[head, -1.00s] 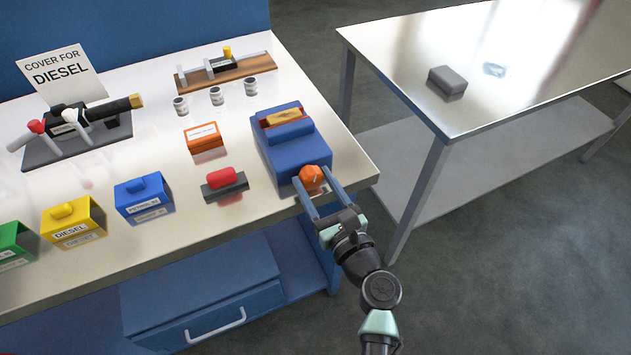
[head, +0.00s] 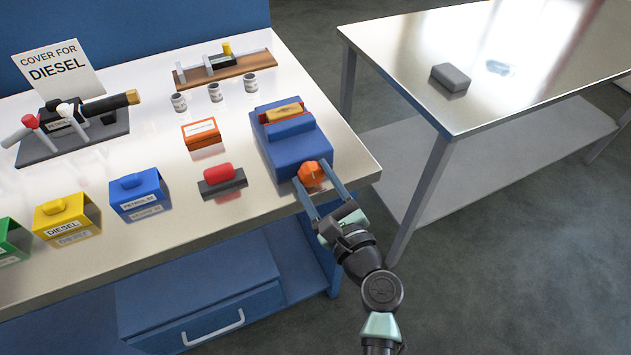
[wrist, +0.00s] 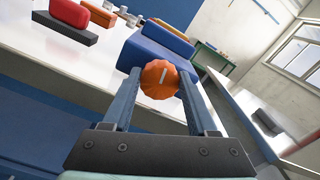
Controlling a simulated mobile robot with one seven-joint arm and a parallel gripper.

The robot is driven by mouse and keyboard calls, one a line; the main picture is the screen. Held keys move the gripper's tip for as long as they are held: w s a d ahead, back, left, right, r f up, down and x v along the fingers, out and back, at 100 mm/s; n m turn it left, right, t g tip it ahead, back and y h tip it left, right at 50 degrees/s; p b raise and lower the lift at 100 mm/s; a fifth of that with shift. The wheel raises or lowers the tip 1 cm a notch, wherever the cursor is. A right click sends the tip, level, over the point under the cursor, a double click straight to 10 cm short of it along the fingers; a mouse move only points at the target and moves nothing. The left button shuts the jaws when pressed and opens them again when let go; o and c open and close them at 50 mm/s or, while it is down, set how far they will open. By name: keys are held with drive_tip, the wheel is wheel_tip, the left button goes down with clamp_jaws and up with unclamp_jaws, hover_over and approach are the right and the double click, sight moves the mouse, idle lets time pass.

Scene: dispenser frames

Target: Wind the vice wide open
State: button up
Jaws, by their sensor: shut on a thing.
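The vice is a blue block (head: 292,148) at the right front corner of the bench, and it also shows in the wrist view (wrist: 152,52). A tan block (head: 284,112) lies at its top; the width of the jaw opening is hard to tell. An orange ribbed knob (head: 312,174) is on the vice's front. In the wrist view the knob (wrist: 160,80) shows a pale, nearly upright mark. My gripper (head: 322,186) reaches in from the front, its two blue-grey fingers on either side of the knob, shut on it.
A red-handled block (head: 218,176) and an orange box (head: 201,134) stand left of the vice. Several small cans (head: 214,92) stand behind. A second table (head: 500,60) with a grey block (head: 450,77) is to the right, across a floor gap.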

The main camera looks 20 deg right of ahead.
drive_tip(key=shift+f+n, duration=0.1)
drive_tip(key=shift+n, duration=0.5)
drive_tip(key=shift+b, duration=0.3)
drive_tip(key=o, duration=1.4)
drive_tip(key=shift+s+d+b, duration=0.2)
drive_tip(key=shift+s+b, duration=0.2)
drive_tip(key=shift+s, duration=6.15)
